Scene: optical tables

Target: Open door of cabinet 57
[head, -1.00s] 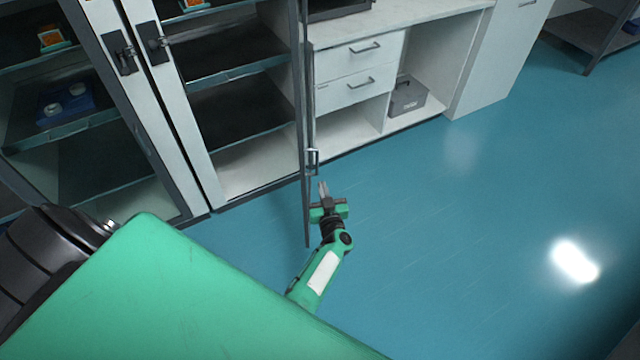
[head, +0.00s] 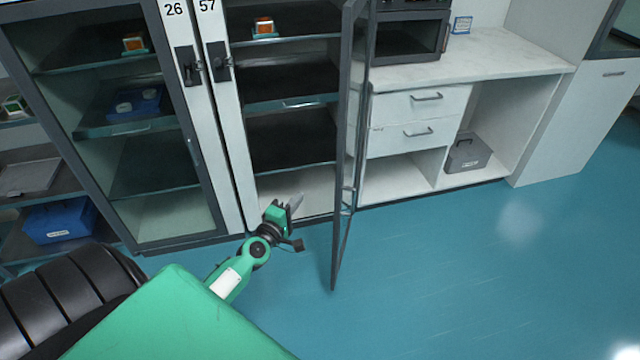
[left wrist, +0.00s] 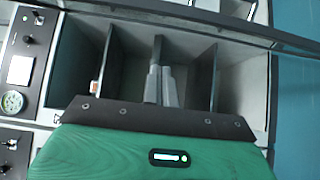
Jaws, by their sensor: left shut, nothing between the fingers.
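Cabinet 57 (head: 228,130) stands with its shelves exposed. Its glass door (head: 352,130), dark-framed, is swung out towards me, hinged on the right, with a wide gap between it and the left post. The door handle (head: 348,198) is low on the door. My left gripper (head: 296,200) is shut and empty in front of the cabinet's lower opening, left of the door and apart from it. In the left wrist view its fingers (left wrist: 162,85) point at the shelves, and the door frame (left wrist: 200,20) crosses the top. My right gripper is not seen.
Cabinet 26 (head: 175,130) stands shut to the left. A white counter (head: 470,58) with drawers (head: 425,100) and a grey box (head: 467,153) is right of the door. An open shelf with a blue bin (head: 60,220) is at far left. The blue floor (head: 450,260) at right is clear.

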